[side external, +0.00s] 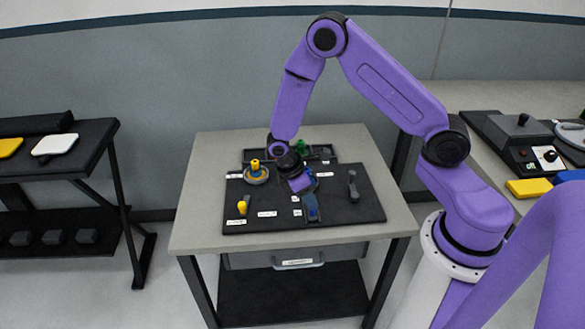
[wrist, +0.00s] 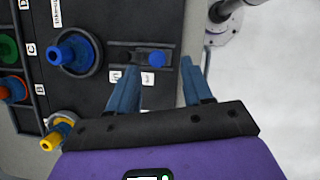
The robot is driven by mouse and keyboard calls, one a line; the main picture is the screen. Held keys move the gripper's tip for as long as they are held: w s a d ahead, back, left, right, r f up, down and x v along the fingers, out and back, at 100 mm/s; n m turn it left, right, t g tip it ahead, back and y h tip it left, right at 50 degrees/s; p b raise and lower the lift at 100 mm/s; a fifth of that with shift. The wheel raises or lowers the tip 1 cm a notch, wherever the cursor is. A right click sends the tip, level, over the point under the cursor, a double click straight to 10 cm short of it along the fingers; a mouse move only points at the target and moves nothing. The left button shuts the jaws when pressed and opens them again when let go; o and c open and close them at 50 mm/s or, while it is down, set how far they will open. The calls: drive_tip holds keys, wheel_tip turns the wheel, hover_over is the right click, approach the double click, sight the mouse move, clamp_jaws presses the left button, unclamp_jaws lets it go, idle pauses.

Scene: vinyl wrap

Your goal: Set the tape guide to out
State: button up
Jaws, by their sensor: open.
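My gripper (wrist: 162,68) is open, with its two blue-grey fingers pointing down over the black panel. In the wrist view, a short dark slot piece with a round blue knob (wrist: 157,59) shows in the gap between the fingertips, nearer the right one. Small white labels (wrist: 115,75) lie beside it, too small to read, so I cannot tell for sure that this is the tape guide. No contact with the knob is visible. In the side external view, my gripper (side external: 303,188) is low over the middle of the panel (side external: 345,213) and partly hides what is under it.
A blue knob on a round ring (wrist: 72,52) lies left of the fingers. A yellow-topped knob (side external: 255,165), a yellow lever (side external: 242,207) and a grey lever (side external: 352,187) stand on the panel. A tray (side external: 328,152) sits behind. The table's front strip (side external: 290,244) is clear.

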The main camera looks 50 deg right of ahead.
drive_tip(key=v, duration=1.3)
drive_tip(key=shift+r, duration=0.25)
drive_tip(key=s+a+r+t+y, duration=0.1)
drive_tip(key=s+r, duration=0.2)
drive_tip(key=s, duration=0.5)
drive_tip(key=s+a+r+y, duration=0.1)
drive_tip(key=s+r+y, duration=0.1)
drive_tip(key=s, duration=0.6)
drive_tip(key=s+r+n+t+y, duration=0.1)
drive_tip(key=s+r, duration=0.3)
drive_tip(key=s, duration=0.5)
drive_tip(key=shift+a+r+t, duration=0.2)
drive_tip(key=shift+a+t, duration=0.1)
drive_tip(key=shift+a, duration=0.1)
